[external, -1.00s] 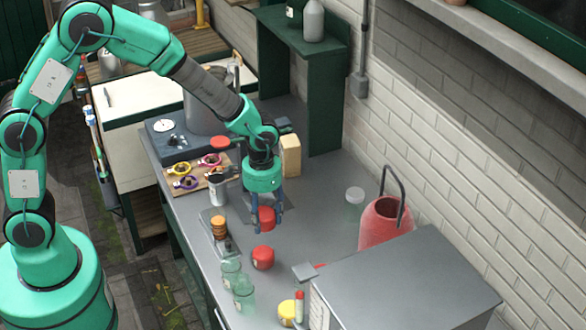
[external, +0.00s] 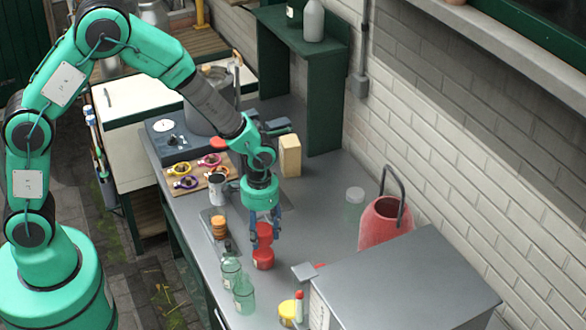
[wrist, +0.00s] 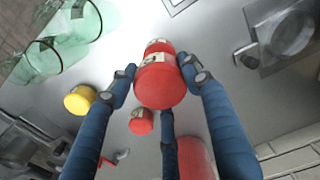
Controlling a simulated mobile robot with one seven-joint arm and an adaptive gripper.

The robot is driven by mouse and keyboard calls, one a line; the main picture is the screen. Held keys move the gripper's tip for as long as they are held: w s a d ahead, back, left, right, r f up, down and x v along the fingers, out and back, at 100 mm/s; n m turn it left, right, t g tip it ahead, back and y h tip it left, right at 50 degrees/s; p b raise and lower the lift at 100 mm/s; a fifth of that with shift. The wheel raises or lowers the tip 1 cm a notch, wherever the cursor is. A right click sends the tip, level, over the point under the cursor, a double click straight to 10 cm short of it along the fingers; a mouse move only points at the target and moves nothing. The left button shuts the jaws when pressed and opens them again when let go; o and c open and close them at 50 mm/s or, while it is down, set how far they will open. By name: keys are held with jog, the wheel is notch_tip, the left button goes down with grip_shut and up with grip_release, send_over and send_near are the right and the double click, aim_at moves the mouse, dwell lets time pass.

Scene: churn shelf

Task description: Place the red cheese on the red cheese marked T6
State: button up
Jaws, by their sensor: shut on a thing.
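My gripper (external: 265,222) points down and is shut on a red cheese (external: 265,236). The held cheese also shows between the fingers in the wrist view (wrist: 160,85). Another red cheese (external: 263,258) stands on the grey counter directly below it in the external view, and I cannot tell if the two touch. In the wrist view, a red top edge with a pale label (wrist: 158,47) shows just past the held cheese; the label's text is too small to read.
Green glass jars (external: 243,293) stand close by at the front left. A yellow cheese (external: 287,312), a grey box (external: 405,285) and a red can (external: 386,228) are to the right. A board with coloured rings (external: 203,180) and a cream block (external: 290,155) are behind.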

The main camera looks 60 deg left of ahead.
aim_at(262, 242)
jog(key=shift+f, duration=0.25)
jog(key=shift+f, duration=1.9)
jog(key=shift+f, duration=0.1)
jog(key=o, duration=1.3)
jog(key=shift+c, duration=0.2)
notch_tip(262, 242, up, 12)
jog(key=shift+r, duration=0.15)
